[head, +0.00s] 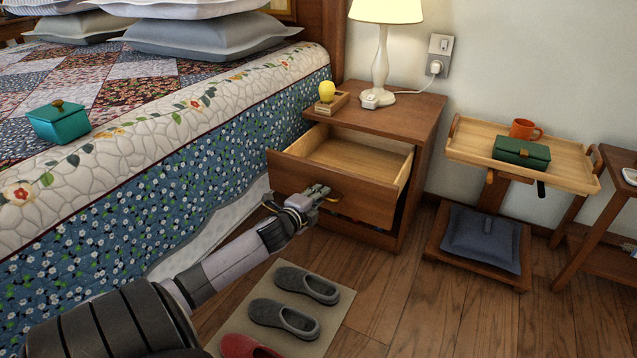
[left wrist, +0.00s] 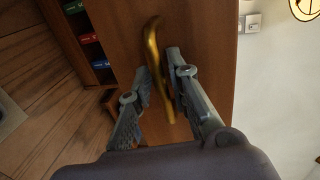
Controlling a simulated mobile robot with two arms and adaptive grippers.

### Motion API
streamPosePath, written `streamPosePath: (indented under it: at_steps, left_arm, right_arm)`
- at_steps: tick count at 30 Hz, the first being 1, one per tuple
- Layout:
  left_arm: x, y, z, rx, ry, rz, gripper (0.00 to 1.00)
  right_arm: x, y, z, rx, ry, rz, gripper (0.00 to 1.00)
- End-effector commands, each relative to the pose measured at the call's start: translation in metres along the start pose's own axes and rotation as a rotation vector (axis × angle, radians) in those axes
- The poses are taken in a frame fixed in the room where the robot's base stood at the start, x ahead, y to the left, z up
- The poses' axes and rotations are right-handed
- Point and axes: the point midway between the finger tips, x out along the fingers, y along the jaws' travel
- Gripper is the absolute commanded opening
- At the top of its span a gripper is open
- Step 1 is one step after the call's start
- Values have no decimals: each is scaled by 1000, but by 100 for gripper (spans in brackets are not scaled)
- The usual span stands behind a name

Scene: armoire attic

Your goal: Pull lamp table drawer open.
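The lamp table (head: 425,125) stands beside the bed. Its drawer (head: 350,160) is pulled well out, and the visible inside is bare. My left gripper (head: 322,192) is at the drawer front. In the head view the gripper hides part of the handle. My right gripper is not in view.
A lamp (head: 381,60) and a yellow bulb-shaped item (head: 326,91) on a wooden holder stand on the table top. The bed (head: 230,150) borders the drawer's left. Slippers (head: 284,318) lie on a mat below. A tray stand (head: 570,172) stands at right.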

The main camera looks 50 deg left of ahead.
Motion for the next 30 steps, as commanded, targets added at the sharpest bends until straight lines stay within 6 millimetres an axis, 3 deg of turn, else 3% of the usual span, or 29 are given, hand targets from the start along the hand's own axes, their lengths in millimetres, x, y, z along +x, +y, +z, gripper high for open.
streamPosePath:
  at_steps: [11,24,30]
  left_arm:
    - [-11,1,0,1,0,1,17]
    - [-90,2,0,0,0,3,17]
    - [-113,1,0,-1,0,1,17]
  right_arm:
    - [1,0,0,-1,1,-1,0]
    - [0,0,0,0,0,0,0]
    - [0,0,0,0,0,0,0]
